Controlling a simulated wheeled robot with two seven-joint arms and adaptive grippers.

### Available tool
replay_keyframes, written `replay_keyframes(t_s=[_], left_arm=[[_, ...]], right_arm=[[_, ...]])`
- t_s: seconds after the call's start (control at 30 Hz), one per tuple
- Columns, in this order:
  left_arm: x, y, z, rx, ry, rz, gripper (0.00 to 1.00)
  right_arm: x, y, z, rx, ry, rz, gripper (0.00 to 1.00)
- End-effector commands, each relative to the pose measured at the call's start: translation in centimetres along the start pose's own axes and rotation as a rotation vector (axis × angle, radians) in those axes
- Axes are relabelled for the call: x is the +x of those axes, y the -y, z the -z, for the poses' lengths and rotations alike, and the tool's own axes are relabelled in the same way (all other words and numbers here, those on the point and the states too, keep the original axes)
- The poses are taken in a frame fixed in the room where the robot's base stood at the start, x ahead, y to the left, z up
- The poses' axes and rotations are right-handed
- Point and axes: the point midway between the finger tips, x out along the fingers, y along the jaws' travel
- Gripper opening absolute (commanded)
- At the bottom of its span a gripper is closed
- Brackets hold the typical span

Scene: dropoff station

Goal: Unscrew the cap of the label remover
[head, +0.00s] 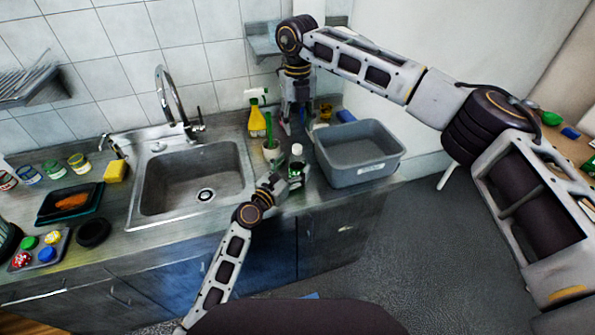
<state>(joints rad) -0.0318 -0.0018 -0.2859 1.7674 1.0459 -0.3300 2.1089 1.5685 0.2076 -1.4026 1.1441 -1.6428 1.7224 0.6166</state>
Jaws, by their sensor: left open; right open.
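A dark green bottle with a pale cap (297,150) stands upright near the counter's front edge, between the sink and the grey bin; it appears to be the label remover, but its label is too small to read. My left gripper (287,180) is open at the bottle's lower body, coming from the front. Its fingers hide part of the bottle, and I cannot tell whether they touch it. My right gripper (293,124) is open and points down at the back of the counter, behind and above the cap and apart from it.
A yellow spray bottle (257,121) and a white cup (272,151) with a green item stand left of the bottle. A grey bin (362,174) is close on its right. The sink (150,190) lies further left.

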Motion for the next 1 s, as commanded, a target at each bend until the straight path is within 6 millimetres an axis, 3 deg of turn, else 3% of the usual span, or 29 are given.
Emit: replay_keyframes(t_s=[0.33,0.77,1.0], left_arm=[[2.4,0.1,0.0,0.000,0.000,0.001,0.75],[2.7,0.0,0.0,0.000,0.000,0.001,0.75],[2.7,0.0,0.0,0.000,0.000,0.001,0.45]], right_arm=[[0.0,0.0,0.0,0.000,0.000,0.000,0.44],[0.0,0.0,0.0,0.000,0.000,0.000,0.44],[0.0,0.0,0.0,0.000,0.000,0.000,0.44]])
